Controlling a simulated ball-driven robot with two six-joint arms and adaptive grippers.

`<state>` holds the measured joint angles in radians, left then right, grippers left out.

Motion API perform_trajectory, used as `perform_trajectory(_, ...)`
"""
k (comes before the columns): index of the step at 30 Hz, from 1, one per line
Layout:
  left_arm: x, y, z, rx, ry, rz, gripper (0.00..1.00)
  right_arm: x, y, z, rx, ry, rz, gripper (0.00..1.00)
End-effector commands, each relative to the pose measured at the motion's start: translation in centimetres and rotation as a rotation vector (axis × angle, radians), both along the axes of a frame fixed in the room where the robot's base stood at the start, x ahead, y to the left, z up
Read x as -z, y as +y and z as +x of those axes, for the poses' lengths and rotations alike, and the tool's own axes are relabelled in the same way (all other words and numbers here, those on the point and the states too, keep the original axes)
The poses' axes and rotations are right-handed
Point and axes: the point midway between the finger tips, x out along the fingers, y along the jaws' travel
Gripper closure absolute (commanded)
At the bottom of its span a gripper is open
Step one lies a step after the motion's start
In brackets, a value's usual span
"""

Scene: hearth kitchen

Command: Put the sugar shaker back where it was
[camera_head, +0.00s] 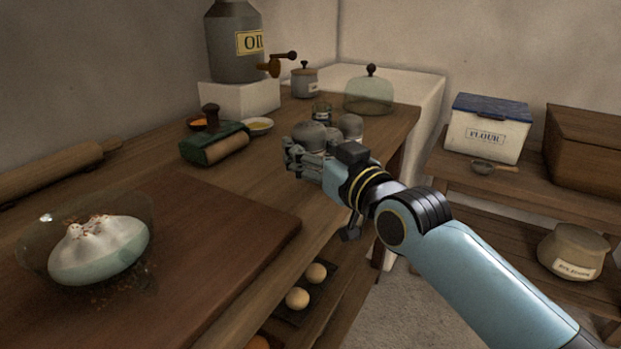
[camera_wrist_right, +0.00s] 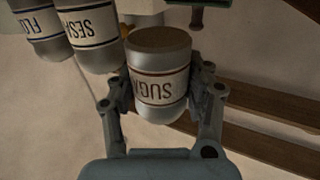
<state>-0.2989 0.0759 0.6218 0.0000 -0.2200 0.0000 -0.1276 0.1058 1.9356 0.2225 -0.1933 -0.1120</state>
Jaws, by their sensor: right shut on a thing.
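The sugar shaker (camera_wrist_right: 160,88) is a pale grey cylinder with a white label, upside down in the right wrist view. Its brown flat end shows at the top of that picture, clear of any surface. My right gripper (camera_wrist_right: 160,92) is shut around its sides. In the head view, my right gripper (camera_head: 303,160) is at the worktop's right edge, beside several grey domed tops, one of them (camera_head: 351,125) behind it. My left gripper is out of view.
A small jar (camera_head: 321,111) and glass dome (camera_head: 369,94) stand behind the gripper. A green box (camera_head: 215,143) with a roll is left of it. A cutting board (camera_head: 215,225) and glass bowl (camera_head: 135,215) are in front. Eggs (camera_head: 298,298) lie on a lower shelf.

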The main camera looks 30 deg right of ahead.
Motion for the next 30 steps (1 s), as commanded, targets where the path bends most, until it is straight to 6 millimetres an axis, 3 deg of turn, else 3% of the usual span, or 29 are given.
perform_trajectory(7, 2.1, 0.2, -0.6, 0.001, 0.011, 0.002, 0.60, 3.9, 0.0, 0.0, 0.000, 0.002, 0.001, 0.85)
perform_trajectory(18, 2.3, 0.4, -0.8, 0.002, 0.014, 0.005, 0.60, 4.1, 0.0, 0.0, 0.000, 0.001, -0.001, 0.85)
perform_trajectory(19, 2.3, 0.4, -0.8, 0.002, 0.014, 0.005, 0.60, 4.1, 0.0, 0.0, 0.000, 0.002, -0.001, 0.46)
perform_trajectory(20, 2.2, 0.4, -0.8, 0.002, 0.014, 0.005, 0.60, 4.1, 0.0, 0.0, 0.000, 0.001, -0.001, 0.42)
perform_trajectory(21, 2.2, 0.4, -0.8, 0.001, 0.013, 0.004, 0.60, 4.0, 0.0, 0.0, 0.000, 0.001, -0.001, 0.39)
perform_trajectory(30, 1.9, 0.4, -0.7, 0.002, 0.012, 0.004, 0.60, 3.7, 0.0, 0.0, 0.000, 0.001, -0.001, 0.39)
